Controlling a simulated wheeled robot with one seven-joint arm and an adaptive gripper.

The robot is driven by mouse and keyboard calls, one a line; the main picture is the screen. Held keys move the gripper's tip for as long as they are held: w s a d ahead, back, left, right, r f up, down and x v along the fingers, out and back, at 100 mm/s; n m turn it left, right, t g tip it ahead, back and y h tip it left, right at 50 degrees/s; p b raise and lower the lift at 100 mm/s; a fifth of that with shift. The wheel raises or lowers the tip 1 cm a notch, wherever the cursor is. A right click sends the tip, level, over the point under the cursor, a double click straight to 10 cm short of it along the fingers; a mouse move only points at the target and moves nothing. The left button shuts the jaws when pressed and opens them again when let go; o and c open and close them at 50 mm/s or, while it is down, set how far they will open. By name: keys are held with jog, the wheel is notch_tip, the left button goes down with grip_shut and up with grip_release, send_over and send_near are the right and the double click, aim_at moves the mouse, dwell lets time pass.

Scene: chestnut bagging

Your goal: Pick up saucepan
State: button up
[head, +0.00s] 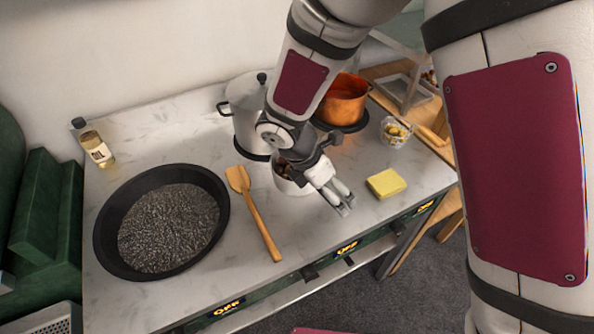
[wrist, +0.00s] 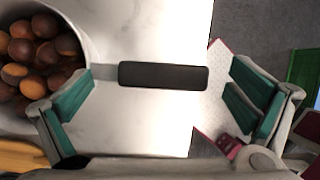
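The saucepan is a small light-coloured pan (wrist: 84,28) filled with brown chestnuts (wrist: 38,50), at the left of the wrist view. Its black handle (wrist: 163,76) points right and lies between my gripper's spread fingers (wrist: 160,100), apart from both sets of teal pads. In the head view the saucepan (head: 290,184) stands on the marble counter, partly hidden by my gripper (head: 343,203). My gripper is over its handle side, near the counter's front. The handle is hidden behind my gripper in the head view.
On the counter (head: 320,232) are a wooden spatula (head: 256,215), a wide black pan (head: 107,225), a yellow sponge (head: 386,183), a glass bowl (head: 394,132), a white pot (head: 243,98) and an orange pot (head: 343,101).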

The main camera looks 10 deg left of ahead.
jog(key=c, duration=1.4)
jog(key=shift+c, duration=0.2)
jog(key=shift+r, duration=0.1)
